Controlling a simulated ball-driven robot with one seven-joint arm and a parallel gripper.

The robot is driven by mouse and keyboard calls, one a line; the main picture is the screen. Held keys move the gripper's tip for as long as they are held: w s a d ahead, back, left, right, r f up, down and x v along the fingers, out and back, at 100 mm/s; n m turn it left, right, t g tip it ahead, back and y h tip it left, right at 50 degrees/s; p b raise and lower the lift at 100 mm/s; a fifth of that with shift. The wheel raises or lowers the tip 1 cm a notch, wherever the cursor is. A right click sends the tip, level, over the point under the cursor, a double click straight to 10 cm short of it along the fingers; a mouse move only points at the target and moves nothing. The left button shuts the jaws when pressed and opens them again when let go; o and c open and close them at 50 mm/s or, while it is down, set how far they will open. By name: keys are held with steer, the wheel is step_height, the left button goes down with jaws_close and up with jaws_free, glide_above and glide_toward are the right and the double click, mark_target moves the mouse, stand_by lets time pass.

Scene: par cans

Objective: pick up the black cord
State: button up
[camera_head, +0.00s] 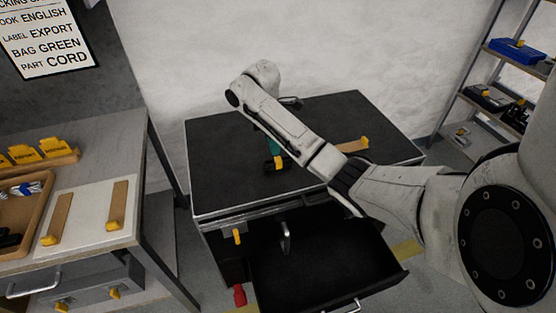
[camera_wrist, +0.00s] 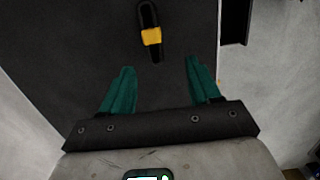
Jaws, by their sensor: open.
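The black cord (camera_wrist: 151,36) is a small dark bundle with a yellow band, lying on the black tabletop (camera_wrist: 75,50). In the head view it shows as a dark piece with a yellow patch (camera_head: 279,163) near the middle of the cabinet top (camera_head: 228,148). My gripper (camera_wrist: 159,64) has two teal fingers spread apart with nothing between them. In the wrist view the cord lies beyond the fingertips, roughly in line with the gap. In the head view my arm hides most of the gripper; a bit of teal shows just behind the cord.
A tan holder with a yellow end (camera_head: 352,145) lies right of the cord. The cabinet's drawer (camera_head: 325,262) is pulled open in front. A workbench (camera_head: 138,200) with trays stands left, and a shelf rack (camera_head: 470,97) with bins stands right. A sign (camera_head: 48,38) hangs upper left.

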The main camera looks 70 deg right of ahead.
glide_above(278, 159)
steer(key=f, duration=0.4)
steer(key=shift+a+f, duration=0.25)
steer(key=shift+a, duration=0.1)
steer(key=shift+d+f+p, duration=0.15)
steer(key=shift+d+f, duration=0.05)
steer(key=shift+f, duration=1.25)
steer(key=shift+d+f+p, duration=0.15)
steer(key=shift+d+f, duration=0.05)
steer(key=shift+f, duration=1.25)
steer(key=c, duration=1.1)
steer(key=shift+r, duration=0.1)
